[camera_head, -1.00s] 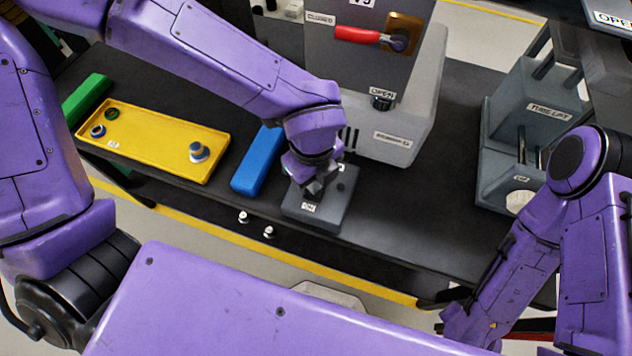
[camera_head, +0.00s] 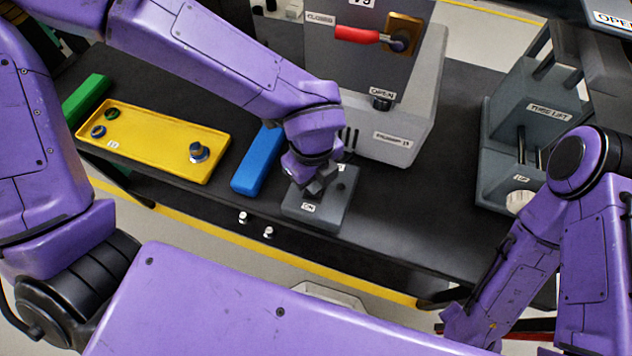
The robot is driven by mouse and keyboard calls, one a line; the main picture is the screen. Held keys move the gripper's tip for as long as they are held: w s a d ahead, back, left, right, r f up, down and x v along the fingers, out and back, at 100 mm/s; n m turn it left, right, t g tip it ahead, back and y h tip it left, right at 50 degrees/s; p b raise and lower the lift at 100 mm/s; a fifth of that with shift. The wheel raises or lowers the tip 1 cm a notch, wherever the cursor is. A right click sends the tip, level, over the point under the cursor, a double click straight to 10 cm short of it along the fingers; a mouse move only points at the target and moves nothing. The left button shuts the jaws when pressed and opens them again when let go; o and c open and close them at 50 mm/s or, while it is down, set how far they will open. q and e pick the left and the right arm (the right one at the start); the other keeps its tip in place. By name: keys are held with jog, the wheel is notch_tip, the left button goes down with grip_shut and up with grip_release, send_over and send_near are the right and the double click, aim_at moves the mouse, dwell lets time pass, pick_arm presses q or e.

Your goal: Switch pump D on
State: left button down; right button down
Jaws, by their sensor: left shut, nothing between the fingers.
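A small grey switch box (camera_head: 328,212) stands near the front edge of the bench, with a white label on its front part that seems to read ON. My left gripper (camera_head: 316,186) is shut and empty. It points down onto the box's top, just behind that label, and hides what lies under it, so I cannot tell whether it touches. A dark round part shows on the box to the right of the fingers. No label naming pump D can be read. My right arm comes in at the right; its gripper is not clearly visible.
A blue block (camera_head: 257,163) and a yellow tray (camera_head: 150,150) with small round parts lie left of the box. A grey cabinet (camera_head: 397,132) with a red-handled lever (camera_head: 357,34) stands behind. The tube lift (camera_head: 545,107) is at the right. The bench (camera_head: 430,205) between is clear.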

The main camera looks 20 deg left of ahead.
pick_arm(q)
jog(key=shift+f+b, duration=0.85)
jog(key=shift+f, duration=0.1)
dwell(0.6)
jog(key=shift+r, duration=0.1)
notch_tip(320, 180, up, 7)
jog(key=p, duration=0.6)
jog(key=shift+s, duration=0.1)
dwell(0.4)
